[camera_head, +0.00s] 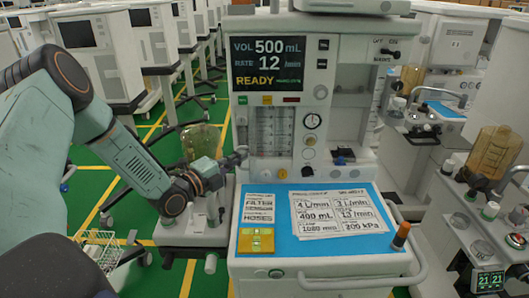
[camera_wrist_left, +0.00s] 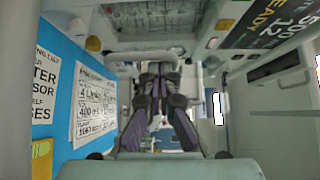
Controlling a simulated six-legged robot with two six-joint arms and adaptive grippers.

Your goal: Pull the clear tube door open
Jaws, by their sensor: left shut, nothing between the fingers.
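The clear tube door (camera_head: 271,130) is on the front of the near anaesthesia cart, below the display and left of the round gauge. It covers vertical flow tubes and looks closed, though its clear pane is hard to make out. My left gripper (camera_head: 238,158) is just left of the door's lower left edge, with its fingertips pointing right. Whether it touches the door or the cart is unclear. In the left wrist view, the dark fingers of the left gripper (camera_wrist_left: 160,72) are together in the middle, with nothing between them. My right gripper is not in view.
A blue mat (camera_head: 330,243) with printed sheets and a yellow square (camera_head: 256,240) covers the shelf below. An orange-topped cylinder (camera_head: 401,236) stands at its right. A display (camera_head: 269,63) is above the door. Other carts stand close on both sides.

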